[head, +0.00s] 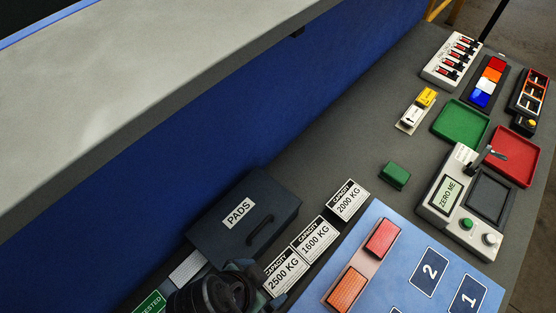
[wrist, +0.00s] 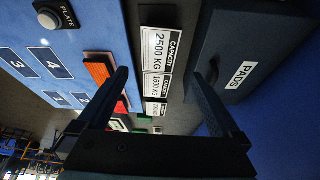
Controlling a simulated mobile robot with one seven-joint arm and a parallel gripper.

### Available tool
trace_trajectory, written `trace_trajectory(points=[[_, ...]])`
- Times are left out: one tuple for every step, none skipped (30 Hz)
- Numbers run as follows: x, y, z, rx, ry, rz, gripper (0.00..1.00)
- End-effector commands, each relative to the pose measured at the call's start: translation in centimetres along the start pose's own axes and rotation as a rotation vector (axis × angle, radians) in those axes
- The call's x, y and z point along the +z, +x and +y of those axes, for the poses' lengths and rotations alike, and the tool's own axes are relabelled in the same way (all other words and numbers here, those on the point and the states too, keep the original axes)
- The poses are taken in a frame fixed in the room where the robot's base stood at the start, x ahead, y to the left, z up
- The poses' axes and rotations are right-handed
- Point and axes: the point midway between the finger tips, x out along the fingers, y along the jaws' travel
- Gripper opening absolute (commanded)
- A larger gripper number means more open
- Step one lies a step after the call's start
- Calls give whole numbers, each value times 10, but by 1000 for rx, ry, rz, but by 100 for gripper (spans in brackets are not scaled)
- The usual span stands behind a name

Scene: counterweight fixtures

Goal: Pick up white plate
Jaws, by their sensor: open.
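A white plate-like piece (head: 485,86) sits in a dark rack at the upper right of the head view, between an orange piece and a blue piece. White capacity labels marked 2500 KG (head: 286,272), 1600 KG (head: 314,240) and 2000 KG (head: 347,200) lie in a row on the grey bench; the 2500 KG label also shows in the wrist view (wrist: 161,48). I cannot tell which of these the task calls the white plate. My gripper (wrist: 161,77) is open, its two black fingers spread with nothing held. In the head view my dark arm end is at the bottom, beside the labels.
A dark PADS box (head: 243,217) stands left of the labels. A blue panel (head: 400,260) with a red plate (head: 383,238) and an orange plate (head: 347,289) lies right of them. Green (head: 461,124) and red (head: 516,157) trays and a ZERO ME device (head: 447,193) stand farther right.

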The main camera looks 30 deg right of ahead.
Motion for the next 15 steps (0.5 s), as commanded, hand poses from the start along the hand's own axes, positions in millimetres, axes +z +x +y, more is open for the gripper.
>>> trace_trajectory(points=[[0, 11, 1, 5, 1, -1, 100], [-1, 17, 1, 5, 0, 0, 100], [-1, 24, 1, 4, 0, 0, 100], [-1, 30, 1, 3, 1, -1, 100], [-1, 35, 0, 2, 1, -1, 100], [-1, 41, 0, 0, 0, 0, 100], [-1, 44, -1, 0, 0, 0, 100], [-1, 48, -1, -2, 0, 0, 100], [-1, 51, -1, -2, 0, 0, 100], [-1, 53, -1, -3, 0, 1, 100], [-1, 55, -1, -4, 0, 1, 100], [-2, 56, -1, -4, 0, 1, 100], [-2, 57, -1, -4, 0, 1, 100], [-2, 59, -1, -3, 0, 1, 100], [-3, 61, -1, -3, 0, 1, 100]])
